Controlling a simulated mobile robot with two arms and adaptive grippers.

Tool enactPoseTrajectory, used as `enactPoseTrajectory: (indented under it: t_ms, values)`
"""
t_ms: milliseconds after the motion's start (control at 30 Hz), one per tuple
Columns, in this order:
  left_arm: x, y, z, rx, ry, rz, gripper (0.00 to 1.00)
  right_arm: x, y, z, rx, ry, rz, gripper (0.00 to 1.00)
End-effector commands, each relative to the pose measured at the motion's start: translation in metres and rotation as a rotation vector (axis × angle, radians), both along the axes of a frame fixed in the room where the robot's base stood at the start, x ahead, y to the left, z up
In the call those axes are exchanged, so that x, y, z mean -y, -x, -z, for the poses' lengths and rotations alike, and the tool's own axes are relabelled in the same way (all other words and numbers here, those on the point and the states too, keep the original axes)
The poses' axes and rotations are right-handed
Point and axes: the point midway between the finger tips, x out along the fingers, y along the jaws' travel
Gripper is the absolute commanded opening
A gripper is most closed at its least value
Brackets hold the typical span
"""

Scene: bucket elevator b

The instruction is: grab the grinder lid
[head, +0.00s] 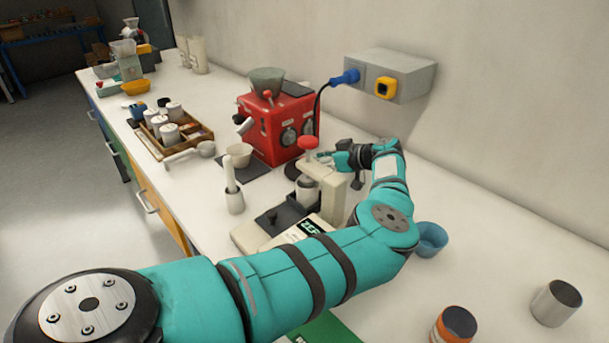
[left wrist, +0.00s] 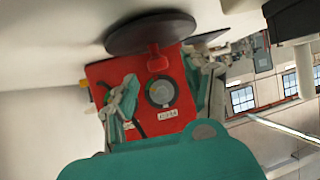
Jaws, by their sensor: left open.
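The grinder lid (head: 308,143) appears to be a dark round disc with a red knob; in the head view its red top shows just in front of the red grinder. In the left wrist view its dark disc (left wrist: 150,33) is at the top edge, with the knob between my fingers' lines. My left gripper (head: 326,156) is open beside the knob, its fingers pointing toward it. In the wrist view the open left fingers (left wrist: 163,90) frame the red grinder. Contact with the knob cannot be told. My right gripper is not in view.
The red grinder (head: 268,125) with a grey hopper stands by the wall. A beige machine (head: 328,190) stands under my arm. A blue cup (head: 432,239) is near my elbow.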

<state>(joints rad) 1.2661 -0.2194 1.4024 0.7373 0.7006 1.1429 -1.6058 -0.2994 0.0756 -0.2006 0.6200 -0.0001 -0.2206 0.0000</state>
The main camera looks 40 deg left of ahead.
Motion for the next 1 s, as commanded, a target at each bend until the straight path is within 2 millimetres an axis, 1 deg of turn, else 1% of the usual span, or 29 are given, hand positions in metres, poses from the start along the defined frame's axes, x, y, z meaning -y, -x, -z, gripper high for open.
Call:
enactPoseTrajectory:
  t_ms: [167, 300, 400, 500, 667, 767, 1000]
  values:
    - [-0.013, 0.0, 0.008, 0.002, 0.0, -0.002, 0.51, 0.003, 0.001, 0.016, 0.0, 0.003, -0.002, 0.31]
    - [-0.031, 0.0, 0.015, 0.003, 0.0, -0.003, 0.51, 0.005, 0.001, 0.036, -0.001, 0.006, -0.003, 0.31]
    - [-0.044, 0.002, 0.02, 0.001, -0.001, -0.002, 0.51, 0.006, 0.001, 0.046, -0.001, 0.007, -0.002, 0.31]
    - [-0.049, 0.002, 0.019, 0.001, 0.0, 0.0, 0.51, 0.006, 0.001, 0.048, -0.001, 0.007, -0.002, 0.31]
    - [-0.048, 0.002, 0.017, 0.0, 0.0, 0.001, 0.51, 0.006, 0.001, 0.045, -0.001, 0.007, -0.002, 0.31]
    - [-0.048, 0.002, 0.017, 0.0, 0.0, 0.001, 0.41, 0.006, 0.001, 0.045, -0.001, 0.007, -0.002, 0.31]
    - [-0.048, 0.002, 0.018, 0.0, 0.0, 0.001, 0.09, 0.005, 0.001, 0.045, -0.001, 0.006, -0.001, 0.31]
